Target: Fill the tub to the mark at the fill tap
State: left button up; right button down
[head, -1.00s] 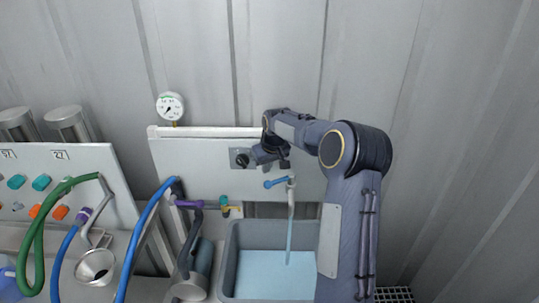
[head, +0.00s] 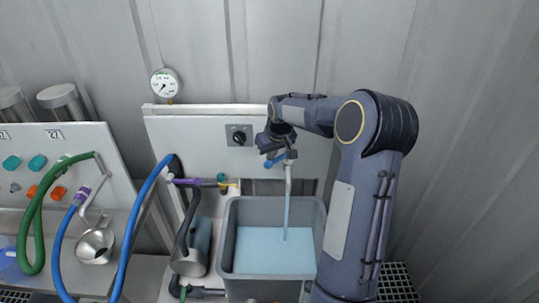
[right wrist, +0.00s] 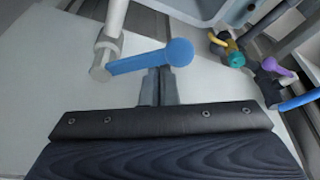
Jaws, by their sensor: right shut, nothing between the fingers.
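The grey tub (head: 230,215) stands below the fill tap (head: 289,178) and holds pale blue water (head: 262,252). A stream of water (head: 286,217) runs from the spout into it. I cannot make out a level mark on the tub. The tap's blue lever (head: 276,160) points left in the head view. My right gripper (head: 270,147) is shut and empty, close by the lever. In the right wrist view its closed fingertips (right wrist: 159,80) are right at the blue lever (right wrist: 150,61); I cannot tell whether they touch it. My left gripper is not in view.
Blue and green hoses (head: 32,230) hang further left. A dark grating (head: 397,283) lies at right.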

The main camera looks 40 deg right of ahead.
dwell(0.3)
jog(key=v, duration=0.7)
jog(key=shift+s+r, duration=0.15)
jog(key=shift+r, duration=0.2)
jog(key=shift+a, duration=0.1)
